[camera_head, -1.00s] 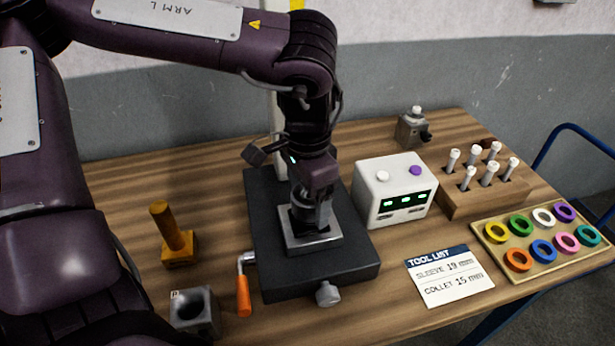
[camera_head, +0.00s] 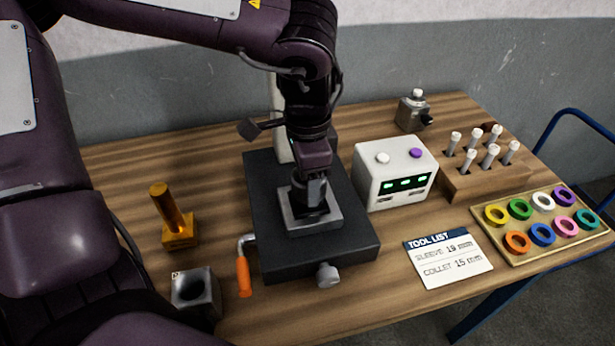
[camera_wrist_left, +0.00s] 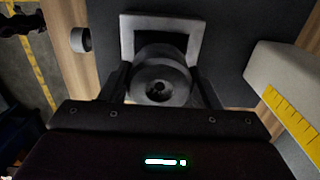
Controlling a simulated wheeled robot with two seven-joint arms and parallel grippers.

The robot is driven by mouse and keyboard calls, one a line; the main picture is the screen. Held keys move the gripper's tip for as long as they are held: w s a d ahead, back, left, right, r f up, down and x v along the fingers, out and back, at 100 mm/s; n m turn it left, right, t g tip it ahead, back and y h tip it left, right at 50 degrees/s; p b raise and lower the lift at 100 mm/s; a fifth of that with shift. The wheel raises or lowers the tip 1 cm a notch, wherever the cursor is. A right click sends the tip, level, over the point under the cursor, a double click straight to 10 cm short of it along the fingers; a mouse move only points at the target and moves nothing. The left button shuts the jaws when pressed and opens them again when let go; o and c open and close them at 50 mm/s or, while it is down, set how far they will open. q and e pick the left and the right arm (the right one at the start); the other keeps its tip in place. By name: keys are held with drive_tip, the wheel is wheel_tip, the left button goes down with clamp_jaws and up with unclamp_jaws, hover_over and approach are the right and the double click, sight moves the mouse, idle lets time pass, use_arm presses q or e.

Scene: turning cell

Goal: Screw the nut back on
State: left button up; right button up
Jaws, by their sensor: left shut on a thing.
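My left gripper (camera_head: 309,190) points down over the square metal plate (camera_head: 323,220) on the black machine base (camera_head: 352,254). It is shut on a round grey nut; in the left wrist view the nut (camera_wrist_left: 160,80) sits between the two fingers, with a dark hole in its middle. In the head view the gripper mostly hides the nut. Whether the nut is seated on a thread below cannot be seen. My right gripper is not in view.
A white control box (camera_head: 396,172) stands close to the right of the base. An orange-handled crank (camera_head: 243,276), a grey bored block (camera_head: 194,291) and a brass post (camera_head: 171,212) are at left. A wooden rack (camera_head: 480,178), ring tray (camera_head: 514,257) and tool list card (camera_head: 447,259) lie right.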

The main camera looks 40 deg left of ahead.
use_arm(q)
drive_tip(key=m, duration=0.6)
drive_tip(key=shift+m, duration=0.3)
drive_tip(key=shift+m, duration=0.5)
drive_tip(key=m, duration=0.4)
drive_tip(key=shift+m, duration=0.4)
drive_tip(key=shift+f+m+b, duration=0.1)
drive_tip(key=shift+m+b, duration=0.2)
drive_tip(key=shift+m, duration=1.6)
drive_tip(key=o, duration=1.1)
drive_tip(key=shift+s, duration=0.2)
